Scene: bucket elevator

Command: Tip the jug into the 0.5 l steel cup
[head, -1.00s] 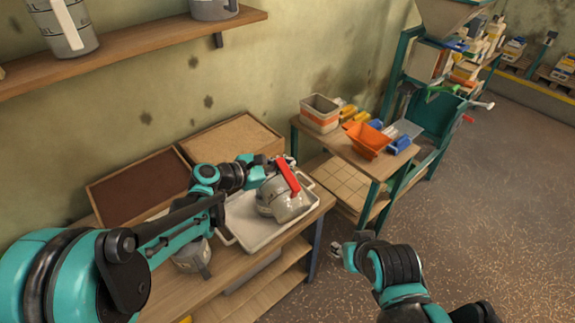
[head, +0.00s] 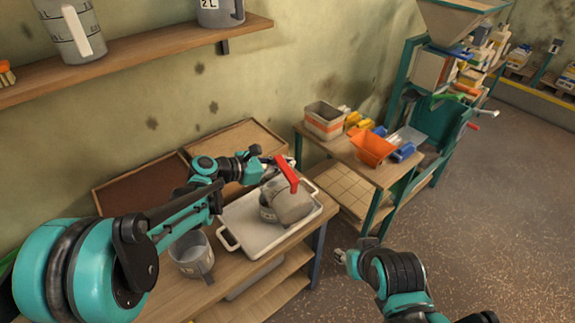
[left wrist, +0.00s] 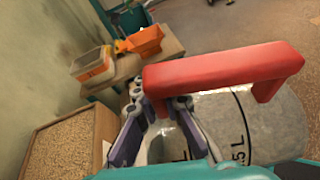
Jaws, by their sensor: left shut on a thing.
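The jug (head: 293,205) is grey with a red handle (head: 287,176). My left gripper (head: 284,163) is shut on the handle and holds the jug tilted over the white tray. In the left wrist view the red handle (left wrist: 220,72) crosses in front of the fingers (left wrist: 155,125), with the grey body (left wrist: 262,122) and its black markings below. A steel cup (head: 267,213) stands on the tray, close against the jug and partly hidden by it; I cannot read its size or see its contents. My right gripper (head: 340,257) is away from the bench over the floor, its opening unclear.
The white tray (head: 232,238) lies on the wooden bench. Another steel cup (head: 190,254) stands at the bench's front left. Two shallow boxes (head: 236,137) lie behind. A side table holds an orange scoop (head: 372,148) and a bin (head: 323,120). A shelf (head: 130,54) holds grey jugs.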

